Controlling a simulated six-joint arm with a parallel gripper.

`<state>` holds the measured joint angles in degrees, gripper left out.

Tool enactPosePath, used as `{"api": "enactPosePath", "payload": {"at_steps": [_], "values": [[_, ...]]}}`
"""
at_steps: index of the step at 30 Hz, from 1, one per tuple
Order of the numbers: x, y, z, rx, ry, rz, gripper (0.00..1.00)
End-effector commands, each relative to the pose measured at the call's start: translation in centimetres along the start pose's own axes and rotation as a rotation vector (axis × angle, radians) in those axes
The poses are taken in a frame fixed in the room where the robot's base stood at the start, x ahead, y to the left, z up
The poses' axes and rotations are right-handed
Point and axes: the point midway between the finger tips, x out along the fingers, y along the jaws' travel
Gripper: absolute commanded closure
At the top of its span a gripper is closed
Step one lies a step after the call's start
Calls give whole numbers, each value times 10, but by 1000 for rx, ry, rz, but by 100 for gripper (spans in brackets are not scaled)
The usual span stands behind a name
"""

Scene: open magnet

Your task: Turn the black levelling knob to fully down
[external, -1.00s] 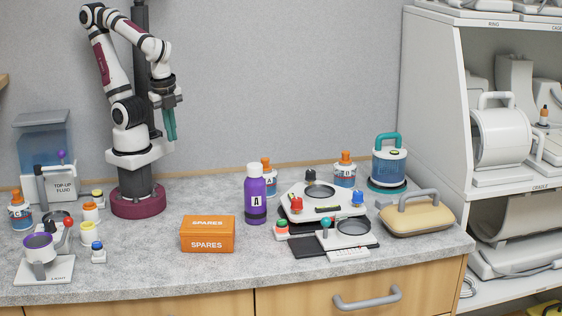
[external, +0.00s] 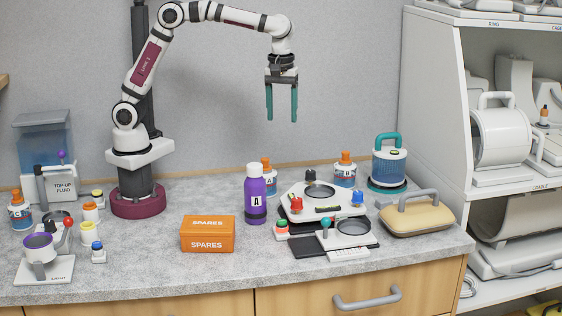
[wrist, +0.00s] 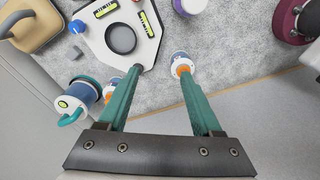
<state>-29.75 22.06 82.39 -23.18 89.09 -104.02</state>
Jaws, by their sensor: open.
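The black levelling knob (external: 310,175) stands at the back corner of the white levelling plate (external: 292,190) in the external view. The plate carries a red knob (external: 296,204), a blue knob (external: 358,198) and a dark round recess. My gripper (external: 281,118) is open and empty, pointing down, high above the back of the plate and slightly left of the black knob. In the wrist view the plate (wrist: 97,38) lies upper left of my gripper (wrist: 161,72). The black knob is mostly hidden there by the left finger's tip.
Orange-capped bottles (external: 345,170) stand behind the plate, with a teal-handled canister (external: 389,165) to the right.

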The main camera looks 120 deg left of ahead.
Motion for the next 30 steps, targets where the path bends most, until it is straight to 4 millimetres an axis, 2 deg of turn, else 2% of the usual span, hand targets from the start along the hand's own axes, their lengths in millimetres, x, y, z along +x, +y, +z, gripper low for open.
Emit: {"api": "enactPosePath", "payload": {"at_steps": [1,3,7,11,22,26,30], "values": [[14,21,-29,-233,-11,0,34],[30,40,-61,-513,-23,3,34],[46,53,-91,-776,-35,7,34],[64,55,-94,-815,-37,5,34],[170,56,-90,-809,-36,5,34],[192,57,-89,-808,-35,7,34],[202,58,-89,-808,-35,9,34]]}}
